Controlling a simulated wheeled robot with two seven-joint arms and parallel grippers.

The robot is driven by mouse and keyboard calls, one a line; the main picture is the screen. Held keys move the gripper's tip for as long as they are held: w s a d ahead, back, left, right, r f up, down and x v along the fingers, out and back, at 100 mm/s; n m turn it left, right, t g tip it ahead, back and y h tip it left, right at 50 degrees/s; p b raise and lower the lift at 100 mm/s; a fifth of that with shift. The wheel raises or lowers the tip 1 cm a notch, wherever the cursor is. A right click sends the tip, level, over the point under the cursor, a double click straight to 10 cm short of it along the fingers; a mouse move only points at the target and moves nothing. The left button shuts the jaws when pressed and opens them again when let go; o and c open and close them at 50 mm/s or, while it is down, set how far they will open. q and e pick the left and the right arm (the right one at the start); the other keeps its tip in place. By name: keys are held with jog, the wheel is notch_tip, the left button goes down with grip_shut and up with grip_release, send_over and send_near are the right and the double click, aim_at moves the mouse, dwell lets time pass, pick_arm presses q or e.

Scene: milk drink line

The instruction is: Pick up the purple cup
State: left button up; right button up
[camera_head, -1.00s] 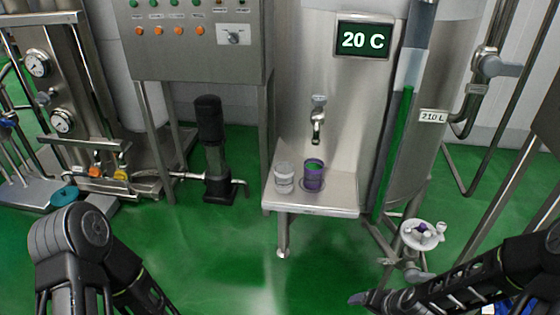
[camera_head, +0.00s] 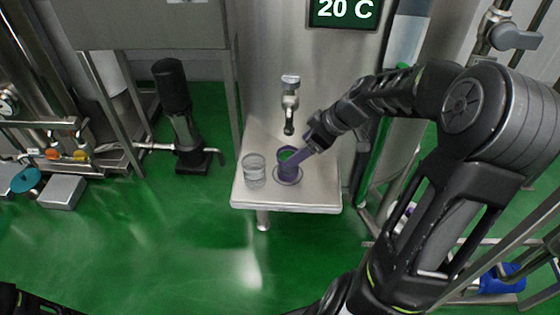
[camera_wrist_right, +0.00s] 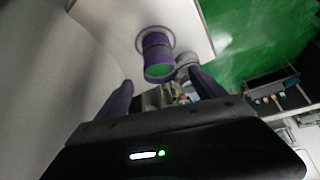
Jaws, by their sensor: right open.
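The purple cup (camera_head: 288,168) stands upright on a round ring on the small steel shelf (camera_head: 252,200), below the tap. It also shows in the right wrist view (camera_wrist_right: 157,56), ahead of the fingers and a little above the gap between them. My right gripper (camera_head: 301,155) reaches in from the right, its purple-looking fingers close to the cup's right side. In the right wrist view the gripper (camera_wrist_right: 158,88) is open, one finger on each side, with nothing between them. Contact with the cup cannot be made out. Only a bit of my left arm shows at the lower left corner.
A clear glass (camera_head: 254,172) stands just left of the purple cup on the shelf. The metal tap (camera_head: 290,100) hangs above and behind the cup. The steel tank wall is behind the shelf. Green floor in front of the shelf is clear.

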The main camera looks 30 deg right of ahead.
aim_at(285, 173)
jog(key=shift+w+f, duration=0.1)
jog(key=shift+w, duration=0.05)
jog(key=x, duration=0.2)
jog(key=shift+f, duration=0.25)
dwell(0.3)
jog(key=shift+w+a+f+p, duration=0.1)
jog(key=shift+a+f+p, duration=0.1)
jog(key=shift+p, duration=0.1)
jog(key=shift+p+x, duration=0.55)
jog(key=shift+x, duration=1.85)
jog(key=shift+d, duration=0.1)
